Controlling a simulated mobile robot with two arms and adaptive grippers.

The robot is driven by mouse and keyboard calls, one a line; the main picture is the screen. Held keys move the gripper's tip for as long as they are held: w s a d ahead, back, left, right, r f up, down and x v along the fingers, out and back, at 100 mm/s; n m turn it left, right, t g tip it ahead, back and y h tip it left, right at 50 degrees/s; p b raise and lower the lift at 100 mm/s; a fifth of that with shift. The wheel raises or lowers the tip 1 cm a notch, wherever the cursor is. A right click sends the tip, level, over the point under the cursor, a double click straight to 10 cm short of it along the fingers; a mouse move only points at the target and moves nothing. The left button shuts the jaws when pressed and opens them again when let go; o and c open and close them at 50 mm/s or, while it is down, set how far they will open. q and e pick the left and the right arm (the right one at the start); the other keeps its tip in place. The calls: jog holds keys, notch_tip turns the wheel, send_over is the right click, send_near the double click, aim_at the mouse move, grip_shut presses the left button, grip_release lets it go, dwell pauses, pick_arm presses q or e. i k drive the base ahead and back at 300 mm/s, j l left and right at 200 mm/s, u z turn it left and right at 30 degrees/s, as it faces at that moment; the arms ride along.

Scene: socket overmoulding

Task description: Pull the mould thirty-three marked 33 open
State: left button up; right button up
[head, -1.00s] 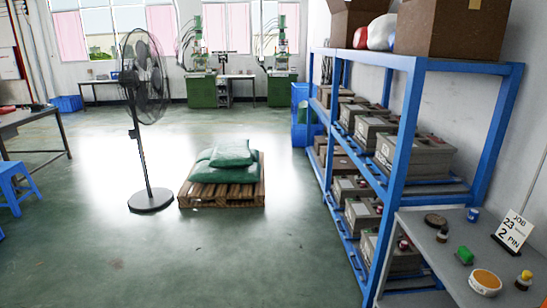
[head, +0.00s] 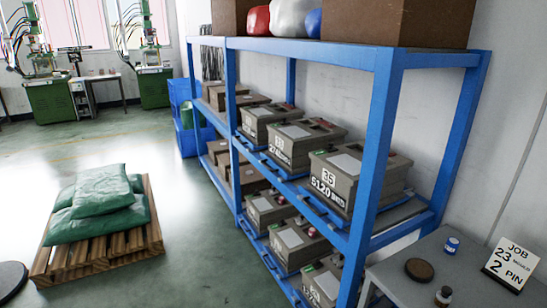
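Several grey-brown box moulds sit on the blue rack in the head view. On the middle shelf, the nearest mould (head: 355,182) is marked 35 with 5120 below it. The mould behind it (head: 300,150) has a white number that looks like 33, but it is small and partly blurred. A farther mould (head: 264,125) has a number too small to read. The moulds look closed and rest on blue slide trays. More moulds stand on the lower shelf (head: 290,245), with numbers I cannot read surely. Neither of my grippers is in view.
The blue rack (head: 375,130) has an upright post in front of the shelves. A grey table (head: 395,285) at right holds small pots and a card (head: 508,265) reading JOB 23 MOULD 2 PIN. A pallet (head: 150,235) with green sacks stands left; floor between is clear.

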aim_at(289, 145)
jog(key=i+j+z, duration=0.2)
jog(key=z, duration=0.35)
jog(key=i+j+z, duration=0.4)
jog(key=j, duration=0.2)
jog(key=j+z, duration=0.2)
jog(key=i+j+z, duration=0.2)
jog(key=j, duration=0.25)
jog(key=k, duration=0.05)
